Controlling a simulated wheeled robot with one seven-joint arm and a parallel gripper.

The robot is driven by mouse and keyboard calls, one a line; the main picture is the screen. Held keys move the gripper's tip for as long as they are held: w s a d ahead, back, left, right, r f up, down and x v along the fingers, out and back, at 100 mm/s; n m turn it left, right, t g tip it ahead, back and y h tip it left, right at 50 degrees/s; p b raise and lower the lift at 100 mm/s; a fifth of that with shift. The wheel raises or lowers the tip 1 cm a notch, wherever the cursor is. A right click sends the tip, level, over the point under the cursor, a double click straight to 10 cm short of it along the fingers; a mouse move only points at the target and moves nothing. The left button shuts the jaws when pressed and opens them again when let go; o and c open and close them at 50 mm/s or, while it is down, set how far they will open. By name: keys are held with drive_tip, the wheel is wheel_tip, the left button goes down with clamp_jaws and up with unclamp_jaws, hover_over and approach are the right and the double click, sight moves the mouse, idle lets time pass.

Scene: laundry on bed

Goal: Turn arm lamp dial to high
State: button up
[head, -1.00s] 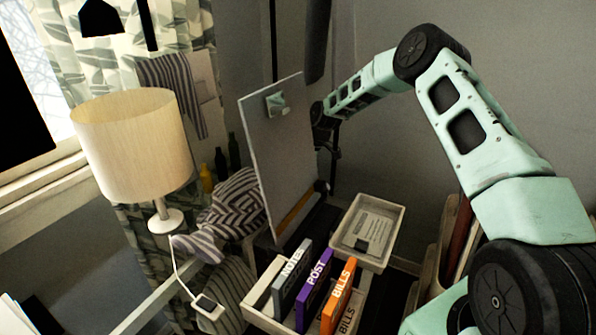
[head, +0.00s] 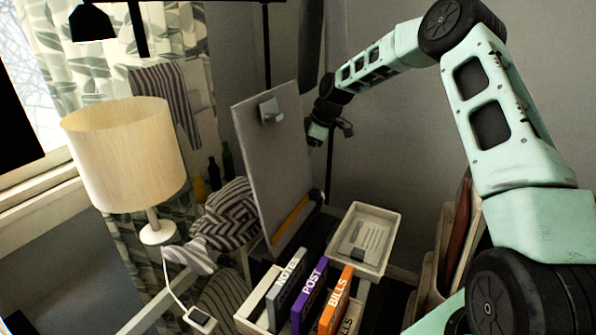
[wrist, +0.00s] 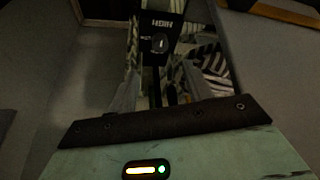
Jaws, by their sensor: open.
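In the wrist view a small black panel carries a round dark dial (wrist: 159,43) with a small light mark on it. Lettering above the dial looks like "HIGH"; smaller print to its left is unreadable. My gripper (wrist: 160,88) is open, its fingers pointing up the picture toward the panel, with nothing clearly between them. In the head view my gripper (head: 317,138) is behind the right edge of the upright grey board, apart from the wall. A black lamp shade (head: 91,22) hangs at the top left. The dial cannot be made out in the head view.
The grey board (head: 272,160) stands close left of my gripper. A table lamp with a cream shade (head: 125,152) is at the left. A shallow tray (head: 372,215) and a box of labelled folders (head: 312,290) are in front.

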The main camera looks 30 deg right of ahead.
drive_tip(key=v, duration=0.6)
drive_tip(key=shift+r, duration=0.35)
drive_tip(key=shift+d, duration=0.1)
